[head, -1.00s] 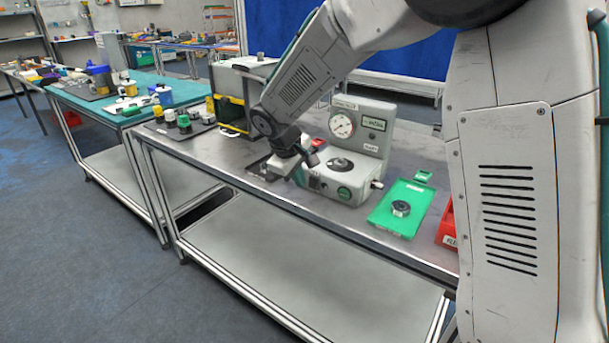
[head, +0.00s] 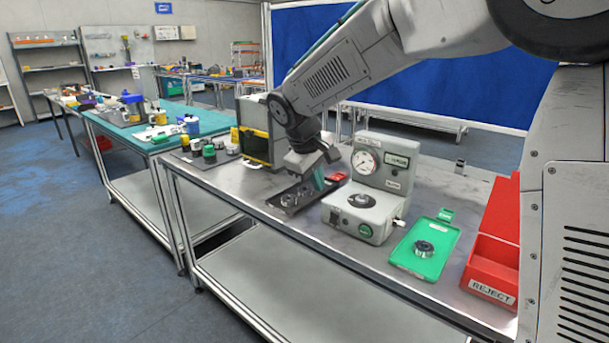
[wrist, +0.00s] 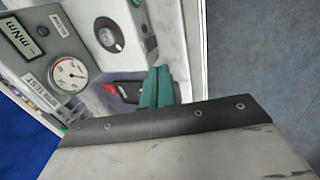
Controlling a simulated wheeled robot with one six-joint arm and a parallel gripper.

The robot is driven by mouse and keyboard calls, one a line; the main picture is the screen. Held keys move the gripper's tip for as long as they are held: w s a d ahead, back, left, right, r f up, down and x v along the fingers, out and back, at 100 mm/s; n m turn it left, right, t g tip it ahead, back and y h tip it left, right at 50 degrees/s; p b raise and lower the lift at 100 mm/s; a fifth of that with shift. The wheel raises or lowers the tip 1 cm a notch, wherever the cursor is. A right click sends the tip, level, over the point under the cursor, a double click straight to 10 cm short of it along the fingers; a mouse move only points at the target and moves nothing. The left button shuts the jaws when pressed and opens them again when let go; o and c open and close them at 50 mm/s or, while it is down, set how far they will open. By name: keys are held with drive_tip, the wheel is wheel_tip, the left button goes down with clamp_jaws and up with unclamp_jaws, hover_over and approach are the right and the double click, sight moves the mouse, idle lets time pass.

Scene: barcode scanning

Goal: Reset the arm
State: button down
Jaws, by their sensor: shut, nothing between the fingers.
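My arm reaches over the workbench from the upper right in the head view. My gripper (head: 319,179) hangs above the dark tray (head: 290,199) and to the left of the grey test machine (head: 365,207). Its green fingers (wrist: 157,88) show in the wrist view, side by side and together with nothing between them. The test machine has a round gauge, a small display and a black round seat on its base. In the wrist view its gauge panel (wrist: 45,45) is at the upper left.
A green tray (head: 400,258) with a dark round part (head: 424,249) lies right of the machine. A red REJECT bin (head: 493,262) stands at the right. A yellow-black box (head: 256,146) and several small items are at the bench's left. The bench's front strip is clear.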

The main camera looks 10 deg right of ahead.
drive_tip(key=s+d+m+y, duration=0.1)
drive_tip(key=s+d+m, duration=0.2)
drive_tip(key=s, duration=1.5)
drive_tip(key=s+d+m+g+y, duration=0.1)
drive_tip(key=s+d+m, duration=0.3)
drive_tip(key=s, duration=1.4)
drive_tip(key=shift+d+r+y, duration=0.4)
drive_tip(key=shift+d+y, duration=0.3)
drive_tip(key=shift+d, duration=0.4)
